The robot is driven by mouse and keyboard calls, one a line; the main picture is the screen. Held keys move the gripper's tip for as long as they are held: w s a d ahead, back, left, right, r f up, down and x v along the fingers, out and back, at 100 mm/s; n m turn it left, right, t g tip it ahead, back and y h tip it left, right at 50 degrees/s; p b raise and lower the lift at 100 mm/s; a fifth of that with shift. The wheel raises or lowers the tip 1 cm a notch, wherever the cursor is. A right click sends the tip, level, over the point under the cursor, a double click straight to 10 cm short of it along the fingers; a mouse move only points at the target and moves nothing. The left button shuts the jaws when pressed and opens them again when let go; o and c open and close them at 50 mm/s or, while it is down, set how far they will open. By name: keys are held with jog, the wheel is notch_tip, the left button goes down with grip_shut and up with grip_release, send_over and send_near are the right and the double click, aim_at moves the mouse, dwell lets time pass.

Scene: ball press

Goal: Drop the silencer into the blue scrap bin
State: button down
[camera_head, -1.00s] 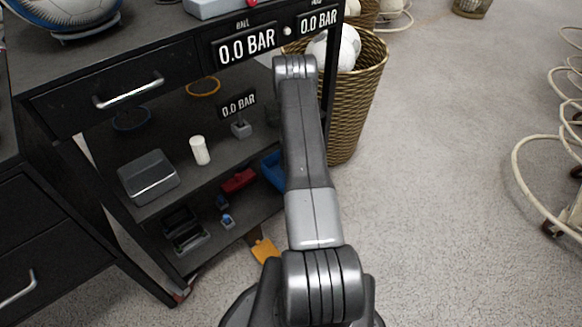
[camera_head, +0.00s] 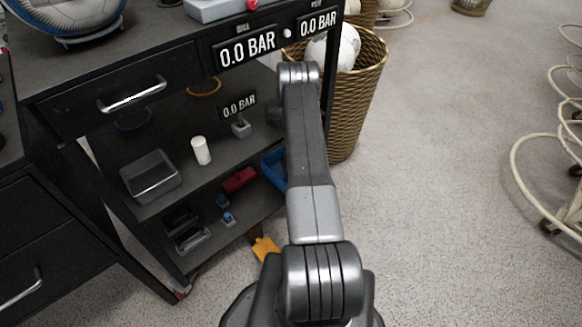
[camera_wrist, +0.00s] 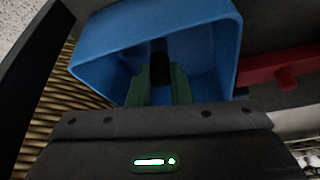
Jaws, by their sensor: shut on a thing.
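The blue scrap bin (camera_wrist: 105,45) fills the upper middle of the wrist view, with its open mouth toward me. In the head view a part of the bin (camera_head: 272,172) shows on the lower shelf, partly behind my arm. My gripper (camera_wrist: 158,80) has its greenish fingers at the bin's mouth, shut on a small dark cylinder (camera_wrist: 159,62). This looks like the silencer; its far end is lost in shadow. I cannot tell how deep it is inside the bin. My gripper is hidden in the head view.
A red object (camera_wrist: 275,68) sits right of the bin in the wrist view. A wicker basket (camera_head: 357,95) stands beside the cart. A white cylinder (camera_head: 201,150) and an open grey box (camera_head: 150,190) are on the middle shelf.

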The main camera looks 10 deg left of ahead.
jog(key=shift+f, duration=0.45)
jog(key=c, duration=1.3)
grip_release()
jog(key=shift+r, duration=0.1)
